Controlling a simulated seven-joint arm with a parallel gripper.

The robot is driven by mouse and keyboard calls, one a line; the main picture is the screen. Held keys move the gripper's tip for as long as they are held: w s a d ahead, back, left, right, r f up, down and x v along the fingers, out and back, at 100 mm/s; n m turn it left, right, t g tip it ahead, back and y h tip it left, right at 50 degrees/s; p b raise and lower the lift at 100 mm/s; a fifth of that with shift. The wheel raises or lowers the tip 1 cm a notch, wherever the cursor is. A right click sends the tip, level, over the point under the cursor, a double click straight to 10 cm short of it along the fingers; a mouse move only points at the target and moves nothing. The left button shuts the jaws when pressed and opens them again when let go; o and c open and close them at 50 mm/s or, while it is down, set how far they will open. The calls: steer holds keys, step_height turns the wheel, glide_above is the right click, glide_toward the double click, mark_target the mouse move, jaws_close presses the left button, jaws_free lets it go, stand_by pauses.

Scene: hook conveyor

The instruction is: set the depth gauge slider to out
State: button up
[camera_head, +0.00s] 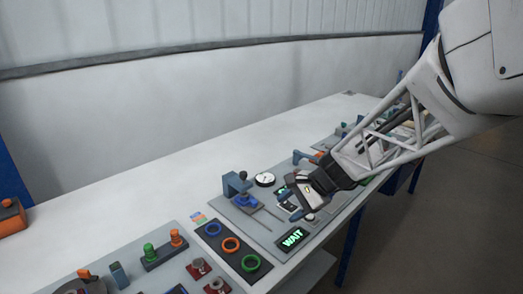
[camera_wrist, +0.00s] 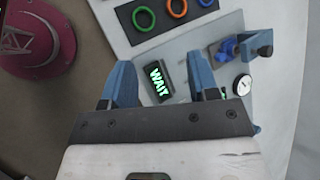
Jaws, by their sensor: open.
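The depth gauge appears to be the blue fixture (camera_head: 236,183) on a grey panel in the head view, with a small blue slider block (camera_head: 249,201) and thin rods beside it. A round white dial (camera_head: 265,180) stands behind it. In the wrist view the blue block (camera_wrist: 228,49), the upright fixture (camera_wrist: 257,43) and the dial (camera_wrist: 243,83) lie right of my fingers. My gripper (camera_head: 303,198) is open and empty above the panel, right of the gauge. In the wrist view my gripper (camera_wrist: 162,76) has its blue fingers spread around the view of a WAIT display, touching nothing visible.
The green WAIT display (camera_head: 292,239) sits near the table's front edge. A dark board (camera_head: 213,232) with blue, orange and green rings lies to the left. Green and orange knobs (camera_head: 164,250) stand farther left. The table's back strip (camera_head: 130,185) is clear.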

steer(key=w+a+f+m+t+y, duration=0.1)
steer(key=w+f+m+y, duration=0.1)
steer(key=w+f+m, duration=0.3)
steer(key=w+a+f+m+y, duration=0.1)
steer(key=w+a+f, duration=0.15)
steer(key=w, duration=0.55)
steer(key=m+t+y, duration=0.1)
steer(key=m+t, duration=0.3)
steer(key=m, duration=0.2)
glide_toward(256, 202)
steer(key=shift+w+x, duration=0.25)
steer(key=shift+x, duration=0.9)
steer(key=shift+d, duration=0.1)
steer(key=shift+g, duration=0.4)
steer(key=shift+x, duration=3.8)
steer(key=shift+r, duration=0.1)
jaws_close()
